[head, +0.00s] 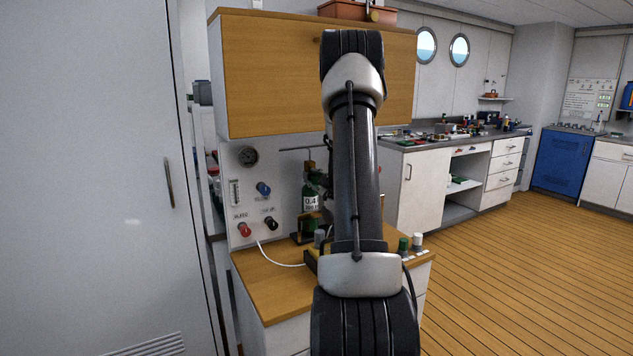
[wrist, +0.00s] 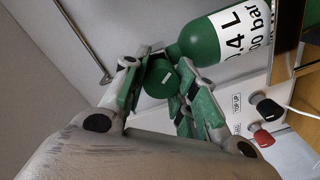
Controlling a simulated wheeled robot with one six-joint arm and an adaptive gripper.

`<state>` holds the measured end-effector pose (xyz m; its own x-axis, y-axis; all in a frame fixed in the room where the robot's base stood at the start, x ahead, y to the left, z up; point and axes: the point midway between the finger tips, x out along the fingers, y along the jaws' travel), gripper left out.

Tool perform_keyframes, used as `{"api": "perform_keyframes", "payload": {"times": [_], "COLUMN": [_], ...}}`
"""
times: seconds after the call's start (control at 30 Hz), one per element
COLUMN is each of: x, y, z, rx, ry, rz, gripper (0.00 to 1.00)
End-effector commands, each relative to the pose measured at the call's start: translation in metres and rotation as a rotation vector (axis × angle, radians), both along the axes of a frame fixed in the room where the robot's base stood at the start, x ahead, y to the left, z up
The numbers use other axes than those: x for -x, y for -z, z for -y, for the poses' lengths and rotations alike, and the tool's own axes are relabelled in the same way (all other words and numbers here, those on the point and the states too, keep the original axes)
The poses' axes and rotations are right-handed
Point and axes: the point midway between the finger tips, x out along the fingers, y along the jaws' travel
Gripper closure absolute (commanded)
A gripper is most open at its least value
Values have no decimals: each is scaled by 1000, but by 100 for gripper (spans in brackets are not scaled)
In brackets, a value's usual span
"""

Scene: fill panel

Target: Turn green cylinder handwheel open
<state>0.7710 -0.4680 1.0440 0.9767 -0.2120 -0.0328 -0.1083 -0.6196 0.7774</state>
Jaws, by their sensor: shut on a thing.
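The green cylinder (head: 311,197) with a white label stands upright at the panel in the head view, partly behind my arm. In the wrist view the cylinder (wrist: 205,42) is at the upper right. Its round green handwheel (wrist: 161,79) faces the wrist camera at the cylinder's end. My gripper (wrist: 163,74), with green pads, is shut on the handwheel, one finger on each side of it. In the head view my arm hides the gripper and the handwheel.
The panel carries a gauge (head: 248,156), a blue knob (head: 263,188), a red knob (head: 244,229) and a black knob (head: 271,223). A wooden cabinet (head: 270,75) hangs above. A thin metal bar (wrist: 85,45) runs beside the gripper. Open floor (head: 510,270) lies right.

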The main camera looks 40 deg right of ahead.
Motion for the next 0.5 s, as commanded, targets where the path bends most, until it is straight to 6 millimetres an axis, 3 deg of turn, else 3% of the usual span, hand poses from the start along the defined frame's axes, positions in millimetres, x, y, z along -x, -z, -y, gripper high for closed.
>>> {"api": "perform_keyframes", "payload": {"times": [0.1, 0.13, 0.23, 0.5], "x": [0, 0, 0, 0], "y": [1, 1, 1, 1], "z": [-1, -1, -1, 0], "rx": [-2, -2, -2, -1], "ry": [-2, -2, -2, -1], "rz": [-2, -2, -2, -1], "gripper": [96, 70, 52, 50]}}
